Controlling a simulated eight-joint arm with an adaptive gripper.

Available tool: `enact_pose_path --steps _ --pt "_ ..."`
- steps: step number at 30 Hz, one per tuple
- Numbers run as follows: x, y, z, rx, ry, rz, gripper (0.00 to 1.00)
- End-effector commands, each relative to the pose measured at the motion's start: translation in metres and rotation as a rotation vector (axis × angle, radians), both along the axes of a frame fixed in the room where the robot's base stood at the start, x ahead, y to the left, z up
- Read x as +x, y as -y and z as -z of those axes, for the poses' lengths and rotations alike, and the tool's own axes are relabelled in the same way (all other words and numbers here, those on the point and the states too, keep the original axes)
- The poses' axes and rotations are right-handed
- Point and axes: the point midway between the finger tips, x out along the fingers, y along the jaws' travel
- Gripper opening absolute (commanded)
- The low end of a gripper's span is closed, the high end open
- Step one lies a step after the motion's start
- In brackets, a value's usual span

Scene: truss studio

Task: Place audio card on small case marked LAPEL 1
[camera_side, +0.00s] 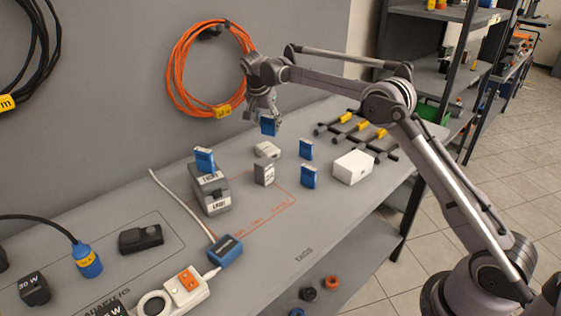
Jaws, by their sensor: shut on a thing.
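My gripper (264,107) hangs over the table in front of the wall, pointing down. It is shut on a small blue card (269,127), held above the table. Below the card is a small whitish case (268,150) lying on the table; a gap shows between them. An upright grey block (264,174) with a pale label stands just in front of that case. No marking reading LAPEL 1 is legible in this view. Two more blue cards (306,149) (309,176) stand upright to the right.
Dark grey labelled boxes (211,197) are stacked on the left, with a blue card (205,159) on top. A white box (352,167) and black stands with yellow parts (363,125) are on the right. An orange cable coil (180,66) hangs on the wall behind.

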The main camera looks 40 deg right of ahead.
Motion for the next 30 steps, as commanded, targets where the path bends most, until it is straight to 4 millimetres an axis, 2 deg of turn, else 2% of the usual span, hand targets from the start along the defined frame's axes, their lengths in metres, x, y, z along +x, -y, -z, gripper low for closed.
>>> enact_pose_path --steps 5,13,26,27,29,30 --pt "0.004 -0.005 0.009 0.0 0.0 0.001 0.15" --pt "0.003 -0.004 0.041 0.0 0.0 0.001 0.15" --pt "0.003 -0.004 0.047 0.0 0.0 0.001 0.15" --pt "0.003 -0.004 0.047 0.0 0.0 0.001 0.55" --pt "0.003 -0.004 0.047 0.0 0.0 0.001 0.69" --pt "0.003 -0.004 0.047 0.0 0.0 0.001 0.69"
